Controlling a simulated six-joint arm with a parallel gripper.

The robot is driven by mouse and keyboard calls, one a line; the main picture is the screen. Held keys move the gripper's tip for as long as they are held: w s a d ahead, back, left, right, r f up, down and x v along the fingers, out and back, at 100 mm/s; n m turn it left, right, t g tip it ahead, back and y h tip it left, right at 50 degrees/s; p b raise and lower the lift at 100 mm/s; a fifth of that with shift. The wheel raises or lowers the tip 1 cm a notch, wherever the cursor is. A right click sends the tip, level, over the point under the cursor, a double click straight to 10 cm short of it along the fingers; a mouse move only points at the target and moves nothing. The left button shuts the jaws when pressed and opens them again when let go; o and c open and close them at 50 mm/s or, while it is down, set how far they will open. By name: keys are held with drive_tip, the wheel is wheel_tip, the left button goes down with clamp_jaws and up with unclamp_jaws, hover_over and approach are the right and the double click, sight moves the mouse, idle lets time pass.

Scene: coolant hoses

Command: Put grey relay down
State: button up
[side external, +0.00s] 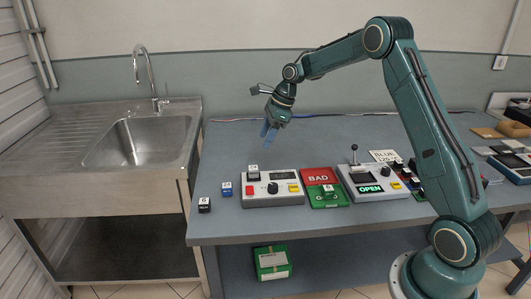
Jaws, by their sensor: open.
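A small block with a white-marked top, which looks like the grey relay (253,172), sits upright at the back left of a pale test box (284,199) with a black knob. My gripper (269,134) is above and behind that box, its blue fingers pointing down. It is open, with nothing seen between the fingers, and is clear of the relay. A blue relay (226,189) and a black relay (204,205) stand on the bench left of the box.
A red and green tray marked BAD (319,175) holds a green relay (328,190). Right of it is a pale box with a lever and an OPEN display (371,189). A sink (140,140) adjoins the bench's left. The rear bench (235,140) has free room.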

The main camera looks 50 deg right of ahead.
drive_tip(key=s+a+r+n+t+h, duration=0.1)
drive_tip(key=s+a+r+n, duration=0.5)
drive_tip(key=s+r+n, duration=0.15)
drive_tip(key=s+a+r+n+h, duration=0.1)
drive_tip(key=s+a+r+n, duration=0.5)
drive_tip(key=s+r, duration=0.25)
drive_tip(key=s+a+f+n, duration=0.1)
drive_tip(key=s+n, duration=0.5)
drive_tip(key=s, duration=0.4)
drive_tip(key=s+a+f+n+t+h, duration=0.1)
drive_tip(key=s+a+n, duration=0.1)
drive_tip(key=s+n, duration=0.4)
drive_tip(key=s, duration=0.4)
drive_tip(key=shift+s+f+n, duration=0.2)
drive_tip(key=shift+s+n, duration=0.1)
drive_tip(key=shift+n, duration=0.05)
